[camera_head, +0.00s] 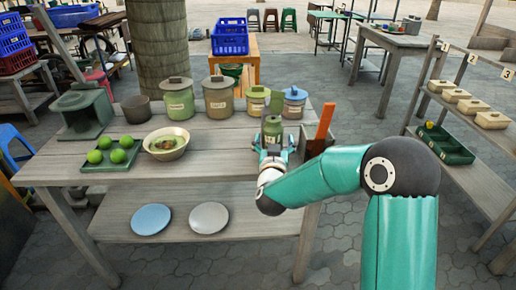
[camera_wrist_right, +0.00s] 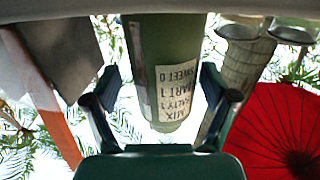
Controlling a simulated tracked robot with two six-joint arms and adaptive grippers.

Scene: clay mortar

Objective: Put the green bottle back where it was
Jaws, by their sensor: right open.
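The green bottle (camera_head: 271,131) stands upright at the right part of the wooden table (camera_head: 215,150), in front of the lidded jars. In the right wrist view the bottle (camera_wrist_right: 165,45) appears upside down, with a white label of printed words. My right gripper (camera_head: 273,147) reaches it from the front. In the right wrist view its open fingers (camera_wrist_right: 160,88) stand on either side of the bottle, with visible gaps between fingers and glass. The bottle's lower part is partly hidden by the gripper in the head view. My left gripper is not in view.
A grey holder (camera_head: 306,148) with an orange upright piece (camera_head: 324,122) stands close right of the bottle. Labelled jars (camera_head: 218,99) line the back. A bowl (camera_head: 166,145) and a tray of green fruits (camera_head: 97,163) are at left. The front middle of the table is clear.

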